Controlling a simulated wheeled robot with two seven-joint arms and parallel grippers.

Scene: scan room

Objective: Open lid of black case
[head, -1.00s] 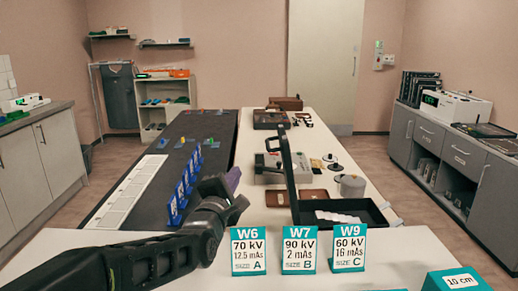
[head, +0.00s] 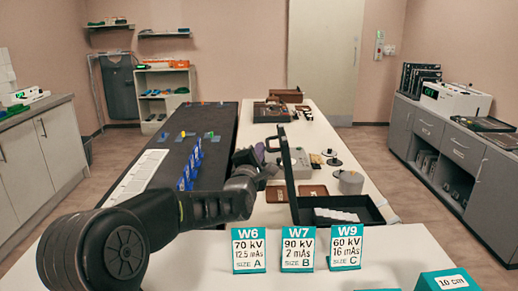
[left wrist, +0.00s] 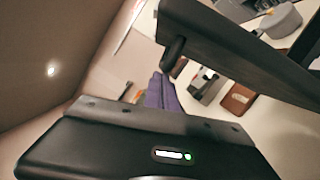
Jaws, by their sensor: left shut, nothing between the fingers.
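The black case (head: 372,211) lies on the white table with its lid (head: 288,174) standing up along its left side, nearly upright. White blocks lie inside the case. My left gripper (head: 259,151) is just left of the lid's upper part; contact cannot be told. Its purple fingers (left wrist: 162,95) are shut and empty in the left wrist view. There the dark lid (left wrist: 240,55) crosses the upper right, with a short black handle-like part beside the fingers. My right gripper is not in view.
Sign cards (head: 298,250) stand in front of the case, with a teal box (head: 455,281) at the right. A grey canister (head: 350,182) and brown pouches (head: 312,190) lie behind it. Blue holders (head: 189,168) stand on the dark surface at left.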

